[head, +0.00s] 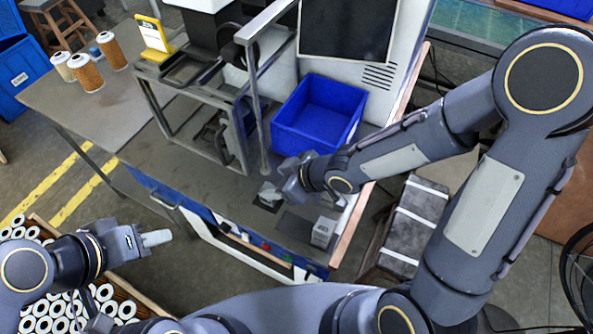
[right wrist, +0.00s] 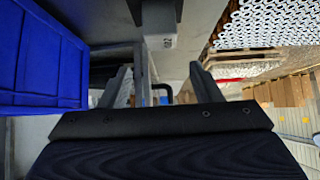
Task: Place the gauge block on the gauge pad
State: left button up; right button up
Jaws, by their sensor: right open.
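A small pale grey piece (head: 268,189), likely the gauge block, shows at the bench front beside my right gripper's fingers. A small dark square (head: 267,206), likely the gauge pad, lies just under it; whether they touch is unclear. My right gripper (head: 283,188) is open, low over the bench. In the right wrist view its fingers (right wrist: 160,82) are spread apart, with a pale block (right wrist: 162,42) beyond and between them; I cannot tell if it is the same piece. My left gripper (head: 145,239) is left of the bench, with a pale rounded piece at its tip.
A pale box (head: 323,231) stands beside a flat dark mat (head: 293,229) at the bench's front right. A blue bin (head: 318,112) stands behind my right gripper. A metal post rises close by. A crate of white cartridges (head: 60,312) is at lower left.

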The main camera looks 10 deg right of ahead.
jog(key=s+d+r+m+t+h+p, duration=0.1)
jog(key=s+d+r+m+h+p, duration=0.15)
jog(key=d+r, duration=0.5)
jog(key=s+d+r+m+h+p, duration=0.2)
jog(key=s+d+r+m+h, duration=0.15)
jog(key=d, duration=0.65)
jog(key=s+r+m+y, duration=0.2)
jog(key=s+r+m, duration=0.4)
jog(key=s, duration=0.4)
jog(key=shift+d+r+m+g+y, duration=0.15)
jog(key=shift+d+m+g+y, duration=0.1)
jog(key=shift+m+g+y, duration=0.05)
